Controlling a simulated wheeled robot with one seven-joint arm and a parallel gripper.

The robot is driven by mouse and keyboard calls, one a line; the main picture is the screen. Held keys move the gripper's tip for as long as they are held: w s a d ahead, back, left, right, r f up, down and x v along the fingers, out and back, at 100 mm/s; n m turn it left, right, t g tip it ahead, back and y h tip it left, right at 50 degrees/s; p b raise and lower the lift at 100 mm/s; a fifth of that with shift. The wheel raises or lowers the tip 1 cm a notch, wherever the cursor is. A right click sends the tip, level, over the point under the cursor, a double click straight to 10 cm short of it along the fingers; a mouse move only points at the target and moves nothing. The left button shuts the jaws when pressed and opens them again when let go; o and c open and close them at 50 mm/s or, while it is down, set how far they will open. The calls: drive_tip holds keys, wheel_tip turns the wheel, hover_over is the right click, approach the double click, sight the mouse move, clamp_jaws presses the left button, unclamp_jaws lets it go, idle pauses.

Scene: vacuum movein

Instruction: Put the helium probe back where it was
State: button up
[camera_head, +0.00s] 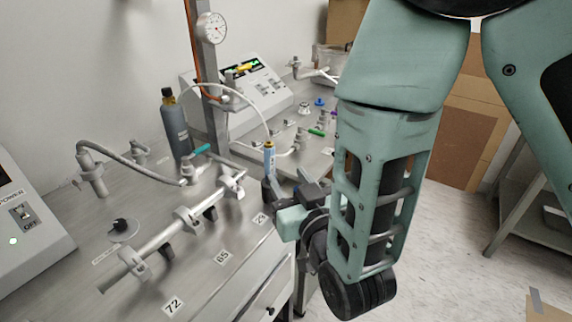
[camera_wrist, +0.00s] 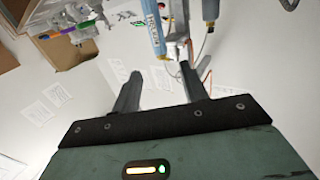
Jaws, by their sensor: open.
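The helium probe (camera_head: 269,157) is a slim light-blue cylinder standing upright near the right edge of the steel bench. In the wrist view the probe (camera_wrist: 148,22) shows its lettering and a yellow end, just beyond the fingertips and in line with the gap between them. My gripper (camera_head: 288,186) is beside the probe's lower end in the head view. In the wrist view my gripper (camera_wrist: 157,74) has its fingers apart with nothing between them. The probe's lower end is partly hidden in the head view, and I cannot tell whether anything holds it there.
A long metal pipe (camera_head: 165,235) on clamps runs along the bench, left of my gripper. A dark gas bottle (camera_head: 175,125), a gauge (camera_head: 211,28) on a post and a console (camera_head: 240,90) stand behind.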

drive_tip(key=shift+s+d, duration=0.1)
drive_tip(key=shift+s, duration=0.1)
drive_tip(key=s+d+f+n+g+h, duration=0.1)
drive_tip(key=s+d+n+g, duration=0.15)
drive_tip(key=s+g, duration=1.05)
drive_tip(key=s+d+r+n+g+h, duration=0.1)
drive_tip(key=s+d+r+g+h, duration=0.1)
drive_tip(key=s+d+g+h, duration=0.2)
drive_tip(key=s+d, duration=0.2)
drive_tip(key=d, duration=0.1)
drive_tip(key=shift+s+d+r, duration=0.15)
drive_tip(key=shift+d, duration=0.15)
drive_tip(key=shift+n, duration=0.25)
idle(1.2)
